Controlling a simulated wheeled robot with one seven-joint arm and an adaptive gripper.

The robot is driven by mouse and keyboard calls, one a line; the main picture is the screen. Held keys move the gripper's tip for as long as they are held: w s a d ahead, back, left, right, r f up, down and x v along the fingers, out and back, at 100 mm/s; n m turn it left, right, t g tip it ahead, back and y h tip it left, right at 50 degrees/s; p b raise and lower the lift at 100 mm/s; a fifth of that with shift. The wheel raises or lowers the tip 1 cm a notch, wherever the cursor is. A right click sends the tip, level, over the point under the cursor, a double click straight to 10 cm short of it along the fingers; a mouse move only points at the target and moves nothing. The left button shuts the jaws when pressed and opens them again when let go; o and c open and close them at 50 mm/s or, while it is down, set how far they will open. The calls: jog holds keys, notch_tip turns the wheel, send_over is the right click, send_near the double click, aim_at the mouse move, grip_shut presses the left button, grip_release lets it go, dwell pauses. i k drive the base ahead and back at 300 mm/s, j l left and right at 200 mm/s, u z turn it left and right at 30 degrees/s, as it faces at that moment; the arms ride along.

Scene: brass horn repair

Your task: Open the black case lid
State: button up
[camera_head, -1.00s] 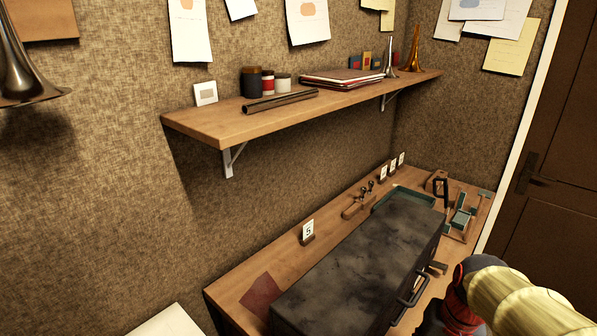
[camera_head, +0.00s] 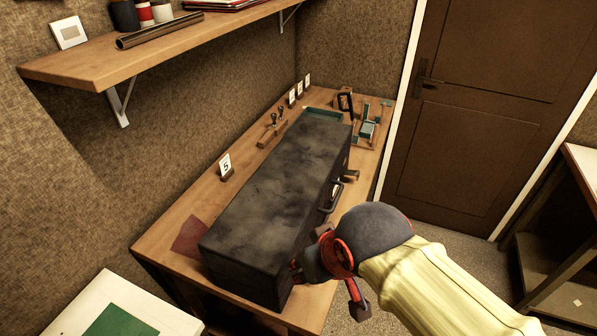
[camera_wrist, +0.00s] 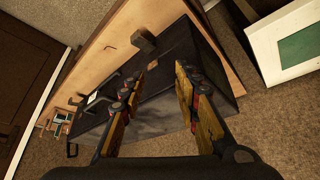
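The black case (camera_head: 275,190) lies on the wooden workbench in the head view, with its lid shut and a handle (camera_head: 331,198) on its front side. The case (camera_wrist: 170,62) also fills the middle of the wrist view, with its handle (camera_wrist: 97,97) at the left. My gripper (camera_wrist: 163,68) is open in the wrist view, its two fingers apart with nothing between them. The case's front lies beyond the fingertips; I cannot tell whether they touch it. In the head view my arm hides most of the gripper near the case's front right end.
The workbench (camera_head: 180,228) holds a number card "5" (camera_head: 226,166), a green tray (camera_head: 322,114) and small tools at the far end. A shelf (camera_head: 150,50) hangs above on the left. A door (camera_head: 490,100) stands at the right. A pale table with a green patch (camera_head: 120,322) is at the lower left.

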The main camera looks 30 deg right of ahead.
aim_at(271, 220)
jog(key=k+l+z, duration=0.15)
jog(key=z, duration=0.35)
jog(key=k+l+z, duration=0.1)
jog(key=z, duration=0.4)
jog(key=l, duration=0.1)
